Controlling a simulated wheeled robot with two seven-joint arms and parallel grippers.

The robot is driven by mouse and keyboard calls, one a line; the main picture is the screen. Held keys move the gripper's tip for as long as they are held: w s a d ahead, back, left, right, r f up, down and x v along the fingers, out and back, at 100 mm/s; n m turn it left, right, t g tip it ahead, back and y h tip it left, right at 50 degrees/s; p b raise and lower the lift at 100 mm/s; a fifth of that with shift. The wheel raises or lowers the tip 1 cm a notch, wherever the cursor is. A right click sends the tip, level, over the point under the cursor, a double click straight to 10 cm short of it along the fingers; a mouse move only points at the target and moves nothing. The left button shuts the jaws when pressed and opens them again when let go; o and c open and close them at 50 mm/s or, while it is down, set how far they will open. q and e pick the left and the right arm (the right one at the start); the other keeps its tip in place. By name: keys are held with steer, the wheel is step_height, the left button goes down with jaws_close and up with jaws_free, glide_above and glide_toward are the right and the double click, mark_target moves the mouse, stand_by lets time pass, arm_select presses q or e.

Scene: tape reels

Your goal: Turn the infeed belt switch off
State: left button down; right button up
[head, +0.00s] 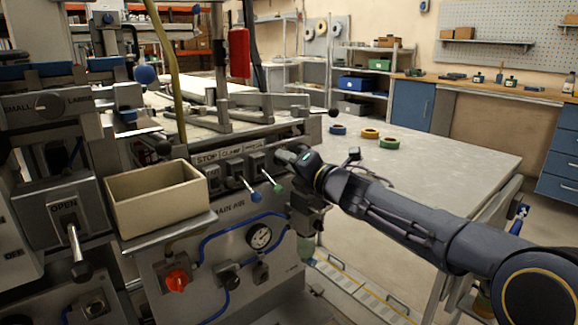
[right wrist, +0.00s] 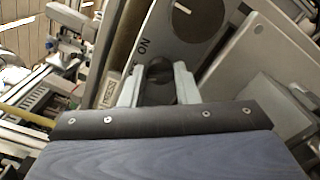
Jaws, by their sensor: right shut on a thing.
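My right gripper (head: 284,156) reaches in from the right to the right end of the machine's labelled control row. In the right wrist view its two pale fingers (right wrist: 158,84) are shut on a dark round switch knob (right wrist: 158,72). The knob sits on a grey plate (right wrist: 190,22) marked "ON". In the head view the gripper hides this knob, and I cannot read a label naming it as the infeed belt switch. My left gripper is not in view.
Left of my gripper are levers with green (head: 278,189) and blue (head: 256,196) tips. A beige bin (head: 158,206) stands further left. A grey table (head: 440,160) with coloured tape reels lies right.

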steer(key=shift+f+n, duration=0.1)
steer(key=shift+n, duration=0.3)
steer(key=o, duration=1)
steer(key=shift+c, duration=0.2)
steer(key=shift+s+d, duration=0.1)
steer(key=v, duration=0.7)
steer(key=shift+s+d, duration=0.15)
steer(key=shift+s, duration=0.1)
